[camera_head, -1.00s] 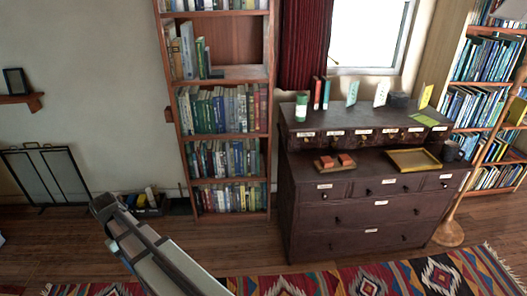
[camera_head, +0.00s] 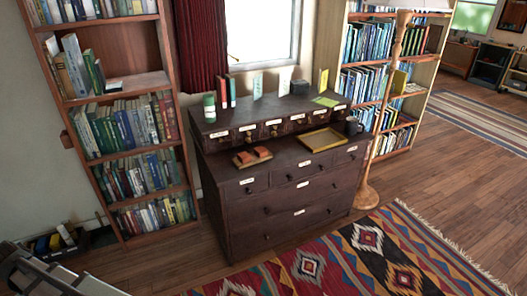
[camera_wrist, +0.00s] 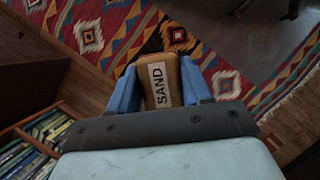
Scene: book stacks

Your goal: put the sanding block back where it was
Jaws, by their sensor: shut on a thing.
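The sanding block (camera_wrist: 161,86) is orange-brown with a white label reading SAND. In the wrist view it sits between the two blue fingers of my gripper (camera_wrist: 160,78), which is shut on it. The block is held in the air, with the patterned rug and wood floor below. In the head view only part of my arm shows at the lower left corner; the gripper and the block are out of that view.
A dark dresser (camera_head: 285,205) stands in the middle, with two orange-red blocks (camera_head: 252,156) on a small wooden board and a yellow-rimmed tray (camera_head: 324,140) on top. A bookcase (camera_head: 127,165) stands left of it. A floor lamp (camera_head: 380,130) stands at its right. Open floor (camera_head: 460,180) lies right.

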